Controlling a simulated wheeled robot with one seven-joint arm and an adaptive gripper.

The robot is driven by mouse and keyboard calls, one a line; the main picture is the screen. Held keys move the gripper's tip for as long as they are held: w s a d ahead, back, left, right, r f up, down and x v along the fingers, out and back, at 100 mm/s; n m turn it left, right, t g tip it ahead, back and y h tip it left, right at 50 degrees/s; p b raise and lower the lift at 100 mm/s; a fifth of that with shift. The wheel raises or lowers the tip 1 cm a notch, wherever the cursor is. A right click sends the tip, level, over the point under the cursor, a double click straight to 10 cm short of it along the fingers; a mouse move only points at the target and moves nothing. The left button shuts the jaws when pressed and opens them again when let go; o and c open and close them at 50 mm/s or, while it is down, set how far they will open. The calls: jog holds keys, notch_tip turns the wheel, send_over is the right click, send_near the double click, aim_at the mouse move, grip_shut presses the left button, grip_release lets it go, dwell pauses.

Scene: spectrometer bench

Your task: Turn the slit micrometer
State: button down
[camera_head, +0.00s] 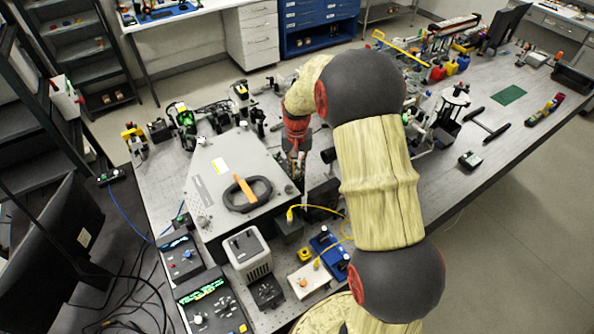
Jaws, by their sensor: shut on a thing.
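The grey spectrometer housing (205,192) sits on the bench, with a black oval handle and an orange bar on its lid. My gripper (297,176) is at the right edge of this housing, pointing down, small in the picture. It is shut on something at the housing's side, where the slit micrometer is. The micrometer is hidden by the fingers and too small to make out, so its scale and turn cannot be read.
My arm covers the bench right of the housing. A grey box (247,250) and a blue device (328,243) with a yellow cable (318,208) stand in front. Optics posts crowd behind. A green mat (509,95) lies far right, with some bare bench nearby.

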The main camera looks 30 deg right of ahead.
aim_at(296, 172)
jog(key=m, duration=0.6)
jog(key=shift+b, duration=0.35)
jog(key=shift+m, duration=0.4)
jog(key=shift+w+r, duration=0.1)
jog(key=c, duration=1.9)
grip_release()
jog(key=shift+o, duration=0.5)
notch_tip(296, 172, up, 12)
